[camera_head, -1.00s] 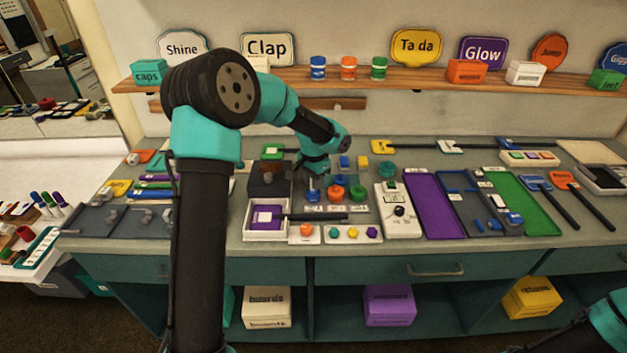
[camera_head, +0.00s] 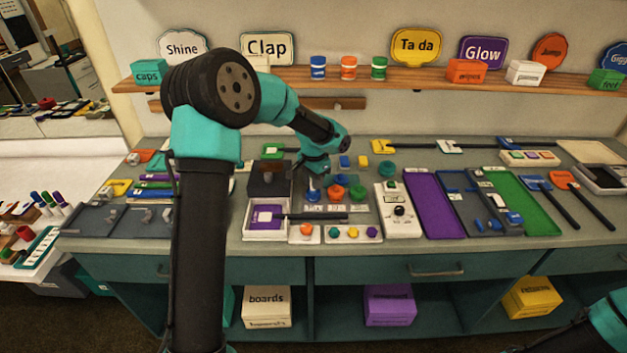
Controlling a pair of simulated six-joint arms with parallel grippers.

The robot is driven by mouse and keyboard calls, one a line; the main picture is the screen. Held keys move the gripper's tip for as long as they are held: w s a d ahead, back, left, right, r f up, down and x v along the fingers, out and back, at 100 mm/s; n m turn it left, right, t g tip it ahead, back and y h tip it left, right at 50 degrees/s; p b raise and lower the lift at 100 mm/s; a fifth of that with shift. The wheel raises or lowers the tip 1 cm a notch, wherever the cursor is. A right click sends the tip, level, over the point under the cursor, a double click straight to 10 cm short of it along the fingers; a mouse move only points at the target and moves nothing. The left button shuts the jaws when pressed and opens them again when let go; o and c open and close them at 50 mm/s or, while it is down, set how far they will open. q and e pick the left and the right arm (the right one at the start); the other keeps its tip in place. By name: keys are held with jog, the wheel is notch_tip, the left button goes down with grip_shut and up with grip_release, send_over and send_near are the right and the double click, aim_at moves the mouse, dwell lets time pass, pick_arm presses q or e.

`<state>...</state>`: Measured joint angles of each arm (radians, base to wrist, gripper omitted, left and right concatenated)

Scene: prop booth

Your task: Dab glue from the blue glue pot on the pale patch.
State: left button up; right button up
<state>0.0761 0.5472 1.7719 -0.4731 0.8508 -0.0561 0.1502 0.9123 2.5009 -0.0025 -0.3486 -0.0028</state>
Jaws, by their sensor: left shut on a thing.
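My left gripper (camera_head: 313,174) points down at the back left corner of a small tray of coloured pots (camera_head: 325,209). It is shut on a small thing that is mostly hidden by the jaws. The blue glue pot (camera_head: 313,196) stands right under the gripper; I cannot tell whether the held thing touches it. I cannot make out the pale patch for certain. My right gripper is out of view; only part of that arm shows at the lower right.
A dark box (camera_head: 268,184) is close to the gripper's left. A white tray with a purple pad (camera_head: 266,236) and a dark-handled tool is in front. A white switch panel (camera_head: 398,222) and a purple tray (camera_head: 433,207) lie to the right. A shelf (camera_head: 420,84) runs behind.

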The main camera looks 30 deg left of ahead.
pick_arm(q)
jog(key=shift+f, duration=0.15)
jog(key=shift+r, duration=3.6)
jog(key=s+d+r+n, duration=0.1)
jog(key=d+r, duration=0.3)
jog(key=d, duration=0.4)
jog(key=s+d+r+n, duration=0.2)
jog(key=s+d+r, duration=0.1)
jog(key=d, duration=0.5)
jog(key=shift+s+d+r, duration=0.15)
jog(key=shift+d+r, duration=0.05)
jog(key=shift+r, duration=0.35)
jog(key=shift+a+f, duration=0.1)
jog(key=shift+a, duration=0.05)
